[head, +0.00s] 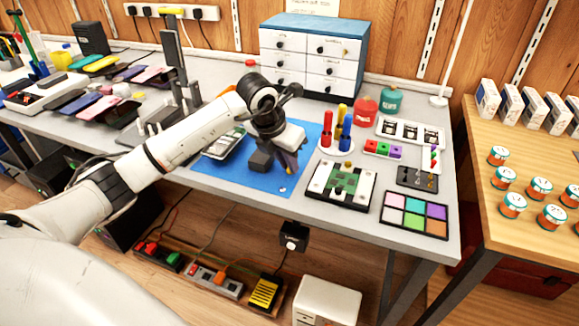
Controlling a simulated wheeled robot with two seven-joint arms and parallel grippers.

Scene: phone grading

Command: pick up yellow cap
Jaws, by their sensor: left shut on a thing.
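My left gripper (280,163) hangs over the blue mat (234,178), with its arm reaching in from the left. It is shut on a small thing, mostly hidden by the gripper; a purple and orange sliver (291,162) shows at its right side. I cannot tell whether this is the yellow cap. A yellow piece (342,112) stands among red and blue upright handles in a round white stand, just right of the gripper. My right gripper is not in view.
A green circuit board (346,180) in a white fixture and a colour-square tray (415,215) lie right of the mat. White drawers (310,62) stand behind. A grey tray (222,146) lies on the mat's left. The mat's front is mostly clear.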

